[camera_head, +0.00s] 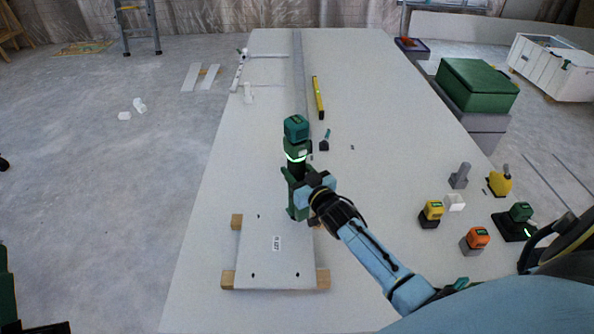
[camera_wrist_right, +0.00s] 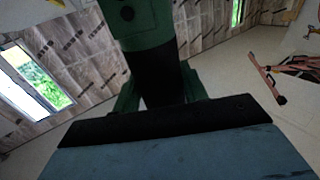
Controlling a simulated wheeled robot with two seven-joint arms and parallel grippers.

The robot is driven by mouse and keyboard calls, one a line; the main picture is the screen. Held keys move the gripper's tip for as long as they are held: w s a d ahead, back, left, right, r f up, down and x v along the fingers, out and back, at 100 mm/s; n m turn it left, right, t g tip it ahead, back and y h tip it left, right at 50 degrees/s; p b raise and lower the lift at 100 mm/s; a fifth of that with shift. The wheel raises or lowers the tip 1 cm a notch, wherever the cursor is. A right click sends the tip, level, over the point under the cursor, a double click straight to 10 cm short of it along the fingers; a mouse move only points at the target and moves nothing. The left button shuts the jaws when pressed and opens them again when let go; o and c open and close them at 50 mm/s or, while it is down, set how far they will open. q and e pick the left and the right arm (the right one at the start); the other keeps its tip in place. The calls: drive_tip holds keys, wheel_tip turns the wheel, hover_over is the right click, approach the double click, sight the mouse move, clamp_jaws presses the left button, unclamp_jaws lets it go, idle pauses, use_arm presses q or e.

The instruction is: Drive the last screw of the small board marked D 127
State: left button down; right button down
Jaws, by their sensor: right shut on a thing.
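The small board (camera_head: 262,248) lies flat on wooden blocks (camera_head: 236,221) on the large white table. Its label is too small to read with certainty. Dark screw spots show at its two near corners and its far left. My right gripper (camera_head: 308,190) is shut on a green and black screwdriver (camera_head: 297,160), held upright over the board's far right corner. The tool and my arm hide that corner, so I cannot tell whether the tip touches a screw. The screwdriver's dark body (camera_wrist_right: 165,75) also fills the middle of the right wrist view. My left gripper is not in view.
A yellow level (camera_head: 318,98) and a small dark tool (camera_head: 325,141) lie beyond the board. The table left of the board is clear.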

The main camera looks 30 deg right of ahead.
sight(301, 164)
drive_tip(key=shift+f+b, duration=0.3)
drive_tip(key=shift+s+f, duration=0.1)
drive_tip(key=shift+f, duration=0.15)
idle(1.6)
idle(0.7)
drive_tip(key=shift+r+p, duration=2.45)
drive_tip(key=shift+r, duration=0.15)
drive_tip(key=shift+a, duration=0.1)
